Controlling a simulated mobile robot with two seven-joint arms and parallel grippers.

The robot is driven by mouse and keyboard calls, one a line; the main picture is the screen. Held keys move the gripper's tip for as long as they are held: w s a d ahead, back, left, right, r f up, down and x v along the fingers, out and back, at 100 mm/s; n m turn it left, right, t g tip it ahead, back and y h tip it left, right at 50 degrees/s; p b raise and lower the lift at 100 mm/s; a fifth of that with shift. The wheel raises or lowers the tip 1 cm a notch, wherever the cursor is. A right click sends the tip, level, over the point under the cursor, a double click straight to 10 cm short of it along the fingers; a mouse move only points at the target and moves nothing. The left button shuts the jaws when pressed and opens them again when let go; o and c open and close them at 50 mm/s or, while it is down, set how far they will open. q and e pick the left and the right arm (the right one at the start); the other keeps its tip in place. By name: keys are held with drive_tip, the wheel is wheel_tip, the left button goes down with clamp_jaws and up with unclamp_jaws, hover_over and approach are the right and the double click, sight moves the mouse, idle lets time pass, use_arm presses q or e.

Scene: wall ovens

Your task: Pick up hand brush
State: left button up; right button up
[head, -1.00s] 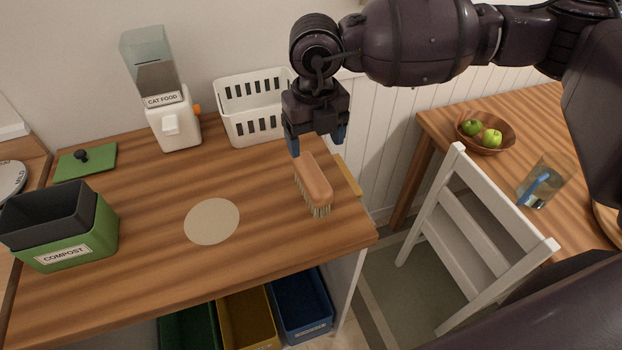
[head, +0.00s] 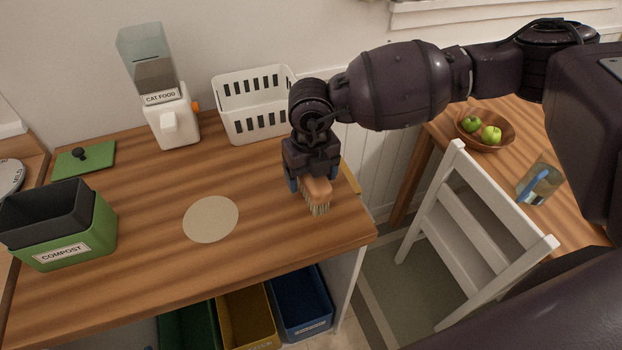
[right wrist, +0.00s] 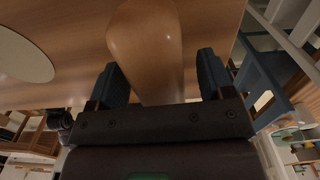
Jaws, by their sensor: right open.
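The hand brush (head: 317,194) has a tan wooden back and pale bristles. It lies on the wooden counter near its right edge, partly hidden by my right gripper in the head view. My right gripper (head: 313,186) is lowered over the brush, its blue fingers on either side of it. In the right wrist view the brush back (right wrist: 147,45) runs between the two open fingers (right wrist: 158,80), with a gap visible on both sides. My left gripper is not in view.
A white slotted basket (head: 254,105) and a cat food dispenser (head: 172,118) stand at the back of the counter. A green compost bin (head: 75,245) is at the left. A pale disc (head: 211,219) lies mid-counter. A white chair (head: 470,230) stands to the right.

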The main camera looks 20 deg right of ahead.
drive_tip(key=c, duration=1.1)
drive_tip(key=shift+o, duration=0.2)
drive_tip(key=shift+r, duration=0.15)
wheel_tip(320, 180, up, 20)
drive_tip(key=shift+p, duration=0.3)
drive_tip(key=o, duration=0.4)
drive_tip(key=shift+c, duration=1.3)
